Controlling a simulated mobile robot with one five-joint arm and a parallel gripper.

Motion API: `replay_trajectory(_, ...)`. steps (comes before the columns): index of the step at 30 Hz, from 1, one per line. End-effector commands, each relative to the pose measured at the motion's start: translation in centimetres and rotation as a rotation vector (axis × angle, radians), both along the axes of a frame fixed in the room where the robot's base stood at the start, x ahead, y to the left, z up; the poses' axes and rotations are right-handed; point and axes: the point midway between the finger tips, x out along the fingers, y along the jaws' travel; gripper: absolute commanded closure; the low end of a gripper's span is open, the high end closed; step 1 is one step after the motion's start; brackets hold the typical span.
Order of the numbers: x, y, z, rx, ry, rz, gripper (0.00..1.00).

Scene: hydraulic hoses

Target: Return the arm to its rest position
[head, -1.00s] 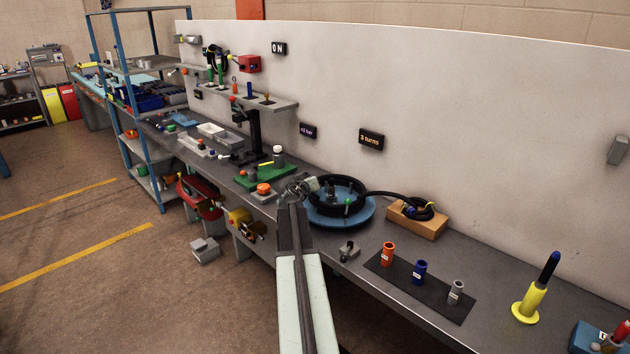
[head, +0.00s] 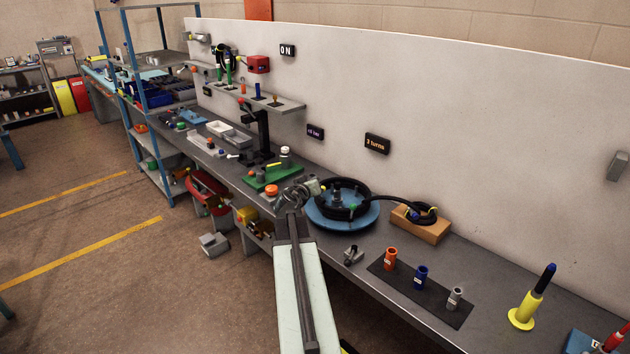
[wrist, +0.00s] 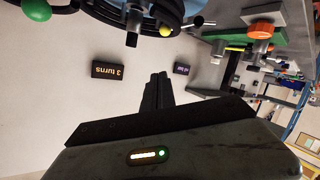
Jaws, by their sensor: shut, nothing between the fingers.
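My arm reaches out over the front edge of the grey workbench (head: 410,308) in the head view. My gripper (head: 301,190) is at its end, in front of the blue round tray (head: 312,216) with the coiled black hose (head: 350,210). In the wrist view, my gripper (wrist: 158,78) shows as dark fingers closed together with nothing held. The hose coil also shows at the top of the wrist view (wrist: 100,8), and the picture there is upside down. I cannot tell the exact gap between gripper and tray.
A green board (head: 273,178) with an orange knob (head: 271,190) lies left of my gripper. A black mat (head: 385,277) with orange, blue and grey sleeves lies to the right, near a wooden block (head: 420,228). A white panel (head: 480,120) stands behind. Floor is free at left.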

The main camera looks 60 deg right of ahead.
Motion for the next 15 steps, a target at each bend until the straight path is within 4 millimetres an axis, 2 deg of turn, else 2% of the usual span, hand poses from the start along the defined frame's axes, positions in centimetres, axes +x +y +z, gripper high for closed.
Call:
replay_trajectory(8,0.0,-0.1,0.0,0.000,0.000,-0.001,1.00)
replay_trajectory(10,0.5,0.3,0.0,0.000,0.000,0.007,1.00)
replay_trajectory(11,1.1,0.7,0.0,-0.001,0.001,0.016,1.00)
replay_trajectory(13,3.5,2.7,0.0,0.000,0.000,0.055,1.00)
replay_trajectory(14,5.0,3.9,0.0,0.000,0.000,0.079,1.00)
replay_trajectory(15,7.3,6.0,0.0,0.000,0.000,0.118,1.00)
